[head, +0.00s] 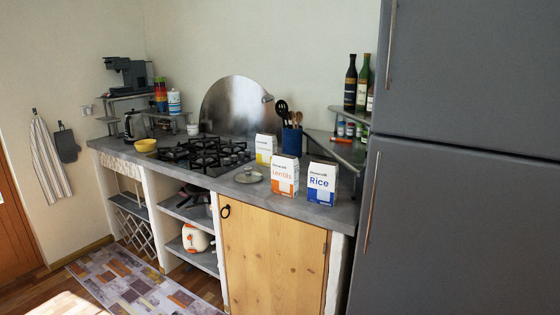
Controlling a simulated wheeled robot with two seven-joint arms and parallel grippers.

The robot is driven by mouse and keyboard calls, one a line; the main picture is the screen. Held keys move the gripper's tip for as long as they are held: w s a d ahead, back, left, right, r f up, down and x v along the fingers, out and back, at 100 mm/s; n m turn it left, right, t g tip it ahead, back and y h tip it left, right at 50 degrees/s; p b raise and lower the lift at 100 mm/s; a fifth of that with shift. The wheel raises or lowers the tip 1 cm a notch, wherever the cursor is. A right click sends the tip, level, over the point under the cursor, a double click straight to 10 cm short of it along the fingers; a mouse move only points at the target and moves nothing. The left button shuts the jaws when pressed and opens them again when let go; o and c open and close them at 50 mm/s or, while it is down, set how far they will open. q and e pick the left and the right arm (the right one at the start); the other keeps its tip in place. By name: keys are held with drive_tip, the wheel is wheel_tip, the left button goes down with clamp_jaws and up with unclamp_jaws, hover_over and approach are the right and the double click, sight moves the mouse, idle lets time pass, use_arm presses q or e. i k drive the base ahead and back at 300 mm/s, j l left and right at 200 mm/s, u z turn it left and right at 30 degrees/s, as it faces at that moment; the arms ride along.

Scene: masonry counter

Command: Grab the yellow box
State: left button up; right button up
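A white and yellow box (265,149) stands upright on the grey counter (238,187), right of the gas hob. Its lower right part is hidden behind a white and orange box labelled Lentils (284,175). A white and blue box labelled Rice (321,183) stands to the right of the Lentils box. Neither of my grippers shows in the head view.
A blue utensil holder (291,140) stands behind the boxes. The gas hob (205,153) and a yellow bowl (145,145) are further left. A tall grey fridge (460,210) bounds the right side.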

sight(266, 144)
drive_tip(key=i+j, duration=0.6)
drive_tip(key=i, duration=0.25)
